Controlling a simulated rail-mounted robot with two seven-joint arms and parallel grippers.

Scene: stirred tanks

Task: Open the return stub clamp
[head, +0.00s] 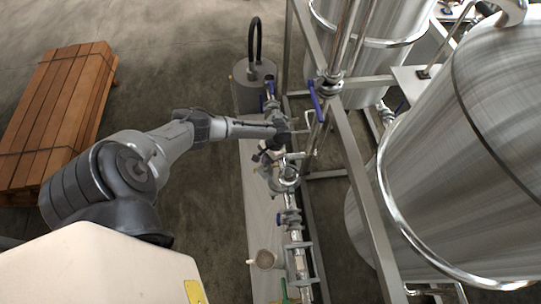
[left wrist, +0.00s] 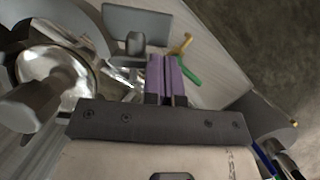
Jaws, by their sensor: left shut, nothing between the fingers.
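My left arm reaches in from the left in the head view. Its gripper (head: 270,150) is over the pipe run beside the tank frame, and its tips are hard to make out there. In the left wrist view the two purple-padded fingers (left wrist: 166,78) are together, with nothing between them. A shiny round steel fitting (left wrist: 52,72) with a grey knob is to their left. A yellow wing-shaped piece (left wrist: 180,46) and a green handle (left wrist: 189,70) are just beyond the fingertips. I cannot tell which piece is the return stub clamp. My right gripper is out of view.
Large steel tanks (head: 470,150) and a square-tube frame (head: 358,170) stand on the right. Blue-handled valves (head: 315,100) sit along the pipes. A grey cylinder (head: 253,90) with a black hose stands behind. A wooden pallet stack (head: 60,110) is at left, with open floor between.

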